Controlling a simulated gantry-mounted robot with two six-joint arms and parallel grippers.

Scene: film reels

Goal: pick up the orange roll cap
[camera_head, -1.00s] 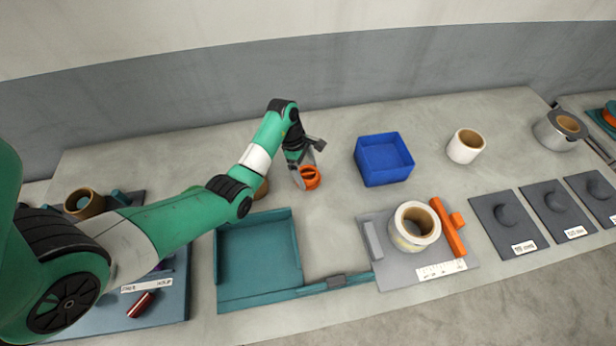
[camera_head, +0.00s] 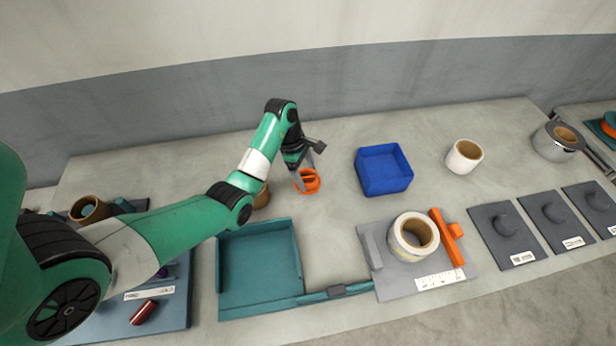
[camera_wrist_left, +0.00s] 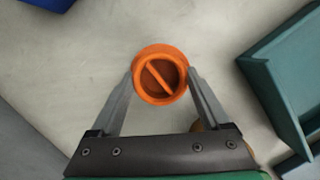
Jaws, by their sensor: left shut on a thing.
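The orange roll cap (camera_head: 309,180) is a round cap with a bar across its recessed face. It is on or just above the grey table, left of the blue bin; I cannot tell whether it touches the surface. My left gripper (camera_head: 302,179) is shut on it. In the left wrist view the cap (camera_wrist_left: 160,75) sits between the two fingertips of my left gripper (camera_wrist_left: 160,82), one finger on each side. My right gripper is not in view.
A blue bin (camera_head: 384,168) stands right of the cap. A teal tray (camera_head: 258,268) lies in front. A brown roll (camera_head: 262,196) is partly hidden behind my arm. A grey fixture (camera_head: 420,282) holds a roll (camera_head: 413,236). A white roll (camera_head: 464,156) stands further back.

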